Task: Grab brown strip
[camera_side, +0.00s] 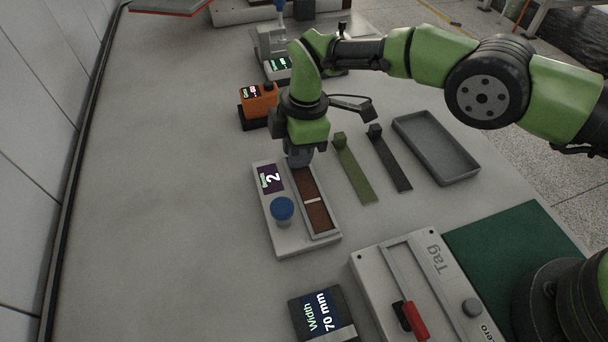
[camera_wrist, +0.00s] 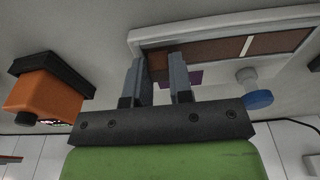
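The brown strip (camera_side: 318,214) lies in the long slot of a pale grey device (camera_side: 290,238), with a white line across it. The device bears a purple display reading 2 and a blue knob. My gripper (camera_side: 299,158) points down over the far end of the strip and hides that end in the side view. In the wrist view the two grey fingers (camera_wrist: 157,80) are apart, and the brown strip (camera_wrist: 210,50) shows beyond and between them. Nothing is clearly held. I cannot tell whether the fingertips touch the strip.
An orange-topped box (camera_side: 258,103) stands behind my gripper. A green strip (camera_side: 354,170), a dark strip (camera_side: 390,160) and an empty grey tray (camera_side: 436,146) lie to the right. A Tag device (camera_side: 375,265) and a Width display (camera_side: 320,312) stand nearer. The table's left side is clear.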

